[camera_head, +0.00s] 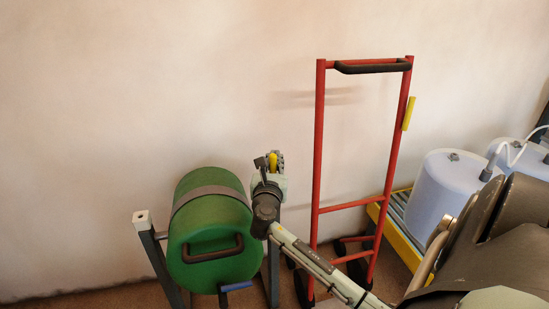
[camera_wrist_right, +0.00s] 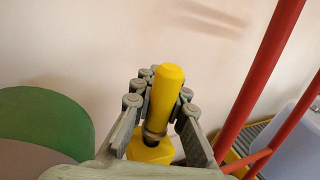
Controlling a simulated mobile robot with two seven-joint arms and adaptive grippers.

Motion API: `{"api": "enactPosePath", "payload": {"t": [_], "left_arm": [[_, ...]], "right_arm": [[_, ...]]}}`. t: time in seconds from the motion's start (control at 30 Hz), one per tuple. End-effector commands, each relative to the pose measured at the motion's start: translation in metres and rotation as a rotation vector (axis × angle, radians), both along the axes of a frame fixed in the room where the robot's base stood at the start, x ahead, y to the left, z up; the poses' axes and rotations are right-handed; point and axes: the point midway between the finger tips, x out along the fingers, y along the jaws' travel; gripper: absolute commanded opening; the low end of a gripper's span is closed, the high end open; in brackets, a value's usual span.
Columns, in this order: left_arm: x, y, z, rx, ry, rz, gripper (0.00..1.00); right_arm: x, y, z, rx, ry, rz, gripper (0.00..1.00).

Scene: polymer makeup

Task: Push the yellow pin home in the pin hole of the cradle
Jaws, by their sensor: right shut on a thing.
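The green drum (camera_head: 212,225) with a grey strap and dark handle rests in the dark cradle (camera_head: 160,258). My right gripper (camera_head: 271,162) is above the cradle's right post and shut on the yellow pin (camera_head: 273,160). In the right wrist view, the yellow pin (camera_wrist_right: 168,88) stands between the fingers of my right gripper (camera_wrist_right: 158,104). A dark collar and a wider yellow part show lower down. The pin hole is hidden, so I cannot tell how the pin sits in it. My left gripper is not in view.
A red hand truck (camera_head: 319,150) stands just right of the gripper, against the wall. A blue-handled lever (camera_head: 236,287) shows below the drum.

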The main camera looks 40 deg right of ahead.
Motion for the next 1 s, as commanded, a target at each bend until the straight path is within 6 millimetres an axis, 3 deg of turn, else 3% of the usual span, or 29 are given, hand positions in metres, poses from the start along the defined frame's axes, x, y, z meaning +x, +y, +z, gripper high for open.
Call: {"api": "enactPosePath", "payload": {"t": [0.87,0.9,1.0], "left_arm": [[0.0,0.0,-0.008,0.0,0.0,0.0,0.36],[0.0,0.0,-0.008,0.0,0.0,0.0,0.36],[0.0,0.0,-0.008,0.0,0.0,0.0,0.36]], "right_arm": [[0.0,0.0,-0.017,0.002,0.002,0.0,0.0],[0.0,0.0,-0.017,0.002,0.002,0.0,0.16],[0.0,0.0,-0.017,0.002,0.002,0.0,0.29]]}}
